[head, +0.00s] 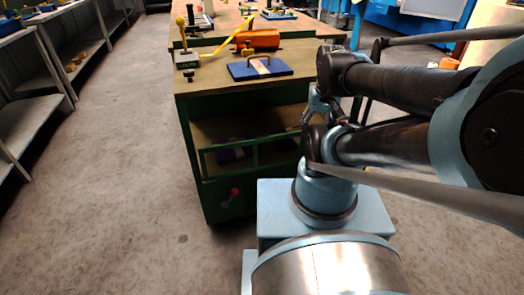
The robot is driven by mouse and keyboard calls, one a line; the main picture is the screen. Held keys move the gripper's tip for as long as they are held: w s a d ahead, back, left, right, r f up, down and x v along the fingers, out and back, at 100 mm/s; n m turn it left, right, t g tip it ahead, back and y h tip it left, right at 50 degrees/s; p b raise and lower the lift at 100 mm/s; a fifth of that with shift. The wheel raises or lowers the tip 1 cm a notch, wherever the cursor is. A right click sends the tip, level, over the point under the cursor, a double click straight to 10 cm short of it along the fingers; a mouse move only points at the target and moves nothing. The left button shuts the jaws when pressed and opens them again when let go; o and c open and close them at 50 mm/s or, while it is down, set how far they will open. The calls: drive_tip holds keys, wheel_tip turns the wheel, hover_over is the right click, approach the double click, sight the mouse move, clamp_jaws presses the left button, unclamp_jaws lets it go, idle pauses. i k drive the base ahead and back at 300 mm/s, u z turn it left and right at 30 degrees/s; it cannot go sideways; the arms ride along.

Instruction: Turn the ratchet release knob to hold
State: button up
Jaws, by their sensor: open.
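I cannot tell for sure which part is the ratchet release knob. A red knob (234,191) on a short stem shows low on the green front of the workbench. A lever with a yellow ball top (181,22) rises from a small dark labelled box (187,59) on the bench's near left corner. The label and any hold mark are too small to read for sure. My folded arm fills the right side. My gripper (310,112) seems to hang below the wrist, small and partly hidden by the arm, open and apart from both controls.
The green workbench (196,120) has a wooden top with a blue plate (260,67) with a handle and an orange cylinder (257,39). Shelves (28,105) stand at far left. The grey floor (110,190) between is clear.

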sight(189, 73)
drive_tip(key=u, duration=1.25)
